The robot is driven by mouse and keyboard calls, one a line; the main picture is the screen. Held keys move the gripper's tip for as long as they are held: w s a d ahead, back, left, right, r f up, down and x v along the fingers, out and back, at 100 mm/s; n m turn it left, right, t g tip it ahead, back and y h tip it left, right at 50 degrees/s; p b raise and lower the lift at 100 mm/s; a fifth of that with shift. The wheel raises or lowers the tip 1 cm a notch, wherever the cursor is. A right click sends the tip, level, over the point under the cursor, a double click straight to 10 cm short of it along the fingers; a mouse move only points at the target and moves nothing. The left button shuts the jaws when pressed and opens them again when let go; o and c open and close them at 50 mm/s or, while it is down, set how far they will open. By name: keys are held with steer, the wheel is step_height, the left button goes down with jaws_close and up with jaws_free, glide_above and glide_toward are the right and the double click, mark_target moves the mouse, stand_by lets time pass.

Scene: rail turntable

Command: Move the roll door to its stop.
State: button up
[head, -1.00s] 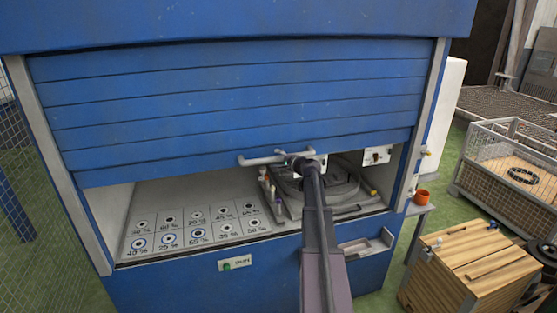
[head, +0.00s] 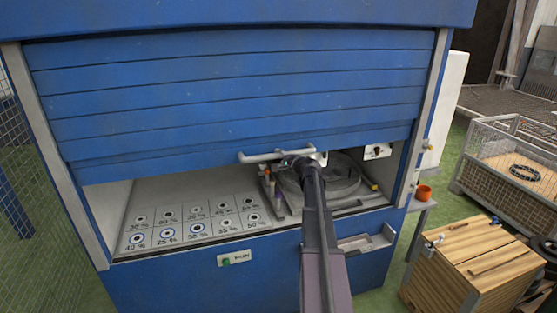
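The blue slatted roll door (head: 230,100) is partly open in the head view. Its lower edge hangs well above the cabinet sill, leaving a gap below. A pale bar handle (head: 262,157) is fixed along the lower edge, right of the middle. My gripper (head: 304,163) is at the right part of this handle, seen from behind along my arm. My arm and the gripper's own body hide its fingers, so I cannot tell whether they are closed around the bar.
Inside the gap are a panel of labelled marks (head: 190,230) and a round grey ring (head: 343,180). An orange cup (head: 424,192), a wooden box (head: 470,268) and a mesh crate (head: 505,165) stand right.

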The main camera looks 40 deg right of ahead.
step_height(320, 180, down, 26)
steer(key=b, duration=2.5)
steer(key=shift+f+b, duration=0.25)
steer(key=shift+b, duration=0.15)
steer(key=shift+s, duration=0.2)
steer(key=s+r+p, duration=0.3)
steer(key=s, duration=1.2)
steer(key=shift+s+d, duration=0.15)
steer(key=shift+d, duration=0.25)
stand_by(1.2)
stand_by(0.5)
